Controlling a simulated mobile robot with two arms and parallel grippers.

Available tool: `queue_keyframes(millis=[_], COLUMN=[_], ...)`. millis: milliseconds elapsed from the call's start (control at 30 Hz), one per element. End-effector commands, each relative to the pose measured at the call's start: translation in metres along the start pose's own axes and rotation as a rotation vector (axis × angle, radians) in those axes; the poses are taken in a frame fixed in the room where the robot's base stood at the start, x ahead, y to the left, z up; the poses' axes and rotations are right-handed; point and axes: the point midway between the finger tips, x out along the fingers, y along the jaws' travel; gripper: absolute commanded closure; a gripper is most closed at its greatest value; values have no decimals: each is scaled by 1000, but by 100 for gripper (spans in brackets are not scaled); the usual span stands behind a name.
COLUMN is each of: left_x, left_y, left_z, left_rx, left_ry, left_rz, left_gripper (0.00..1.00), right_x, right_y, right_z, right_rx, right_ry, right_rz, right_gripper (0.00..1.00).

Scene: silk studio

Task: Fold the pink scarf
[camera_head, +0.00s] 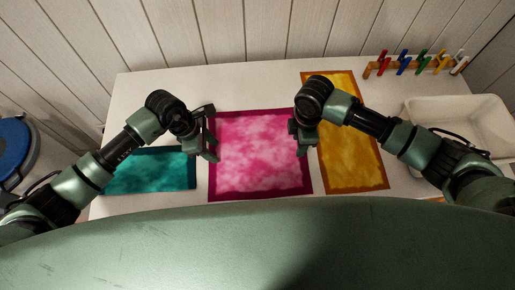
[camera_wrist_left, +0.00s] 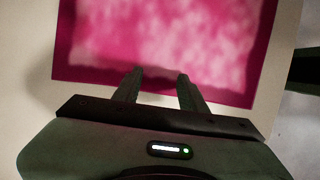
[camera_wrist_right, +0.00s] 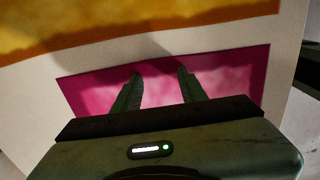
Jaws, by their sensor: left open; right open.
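The pink scarf (camera_head: 258,160) lies flat and spread out on the white table, with a darker magenta border. My left gripper (camera_head: 212,150) is open above its left edge; in the left wrist view the open fingers (camera_wrist_left: 158,78) point at the scarf's border (camera_wrist_left: 100,76). My right gripper (camera_head: 299,148) is open above the scarf's right edge; in the right wrist view its open fingers (camera_wrist_right: 160,74) appear over the scarf (camera_wrist_right: 225,77). Neither gripper holds anything. Whether the fingertips touch the cloth cannot be told.
A teal cloth (camera_head: 150,171) lies left of the scarf, partly under my left arm. A yellow cloth (camera_head: 350,160) lies to the right. A white bin (camera_head: 470,103) stands at the far right. Several coloured clips (camera_head: 421,60) stand on a rack at the back right.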

Motion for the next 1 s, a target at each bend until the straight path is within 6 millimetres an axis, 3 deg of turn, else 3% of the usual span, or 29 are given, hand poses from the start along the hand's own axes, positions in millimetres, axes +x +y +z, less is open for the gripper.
queue_keyframes(millis=[267, 567, 1000], left_x=[2, 2, 1], left_y=[0, 0, 0], left_z=[-1, -1, -1], left_rx=[0, -1, -1], left_ry=[0, 1, 1], left_rz=[-1, -1, -1], left_gripper=[58, 100, 100], right_x=[3, 3, 2], right_y=[0, 0, -1], right_z=[0, 0, 0], right_rx=[1, 1, 1], right_ry=[0, -1, -1], right_rz=[-1, -1, -2], right_gripper=[58, 100, 100])
